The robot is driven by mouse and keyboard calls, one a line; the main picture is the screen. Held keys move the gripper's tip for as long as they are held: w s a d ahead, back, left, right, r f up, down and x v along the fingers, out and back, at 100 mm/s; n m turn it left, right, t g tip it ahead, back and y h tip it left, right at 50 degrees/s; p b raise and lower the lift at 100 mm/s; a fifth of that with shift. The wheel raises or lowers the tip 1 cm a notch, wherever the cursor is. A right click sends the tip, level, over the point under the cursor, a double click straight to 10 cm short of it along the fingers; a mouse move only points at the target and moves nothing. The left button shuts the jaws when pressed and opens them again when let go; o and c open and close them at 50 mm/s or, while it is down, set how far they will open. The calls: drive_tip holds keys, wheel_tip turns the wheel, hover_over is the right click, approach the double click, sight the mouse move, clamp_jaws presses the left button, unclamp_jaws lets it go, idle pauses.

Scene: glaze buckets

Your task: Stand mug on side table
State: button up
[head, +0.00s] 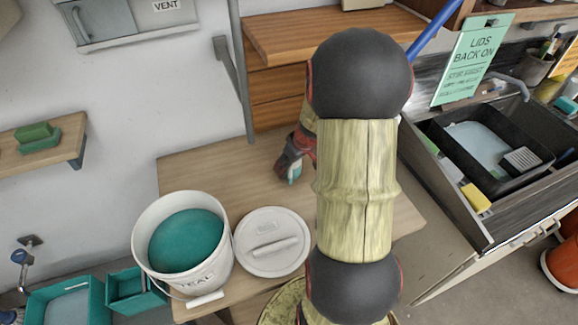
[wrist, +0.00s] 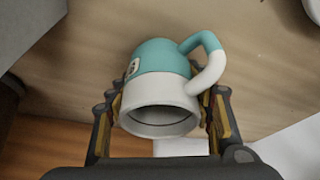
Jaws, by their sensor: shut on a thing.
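My gripper (head: 299,152) is over the wooden side table (head: 205,165) and shut on a mug (head: 294,172). In the wrist view the mug (wrist: 160,75) is teal and white, with a small label on its teal part and a handle toward the upper right. The fingers of my gripper (wrist: 163,112) press on both sides of its white part, whose round end faces the wrist camera. My arm hides part of the table. The frames do not clearly show whether the mug touches the tabletop.
A white bucket of teal glaze (head: 140,235) and a white lid (head: 270,262) occupy the table's front. Wooden drawers (head: 278,85) stand behind. A sink with a black tub (head: 440,125) is at the right. The table's back left is clear.

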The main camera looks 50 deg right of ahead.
drive_tip(key=shift+r, duration=0.1)
drive_tip(key=o, duration=1.5)
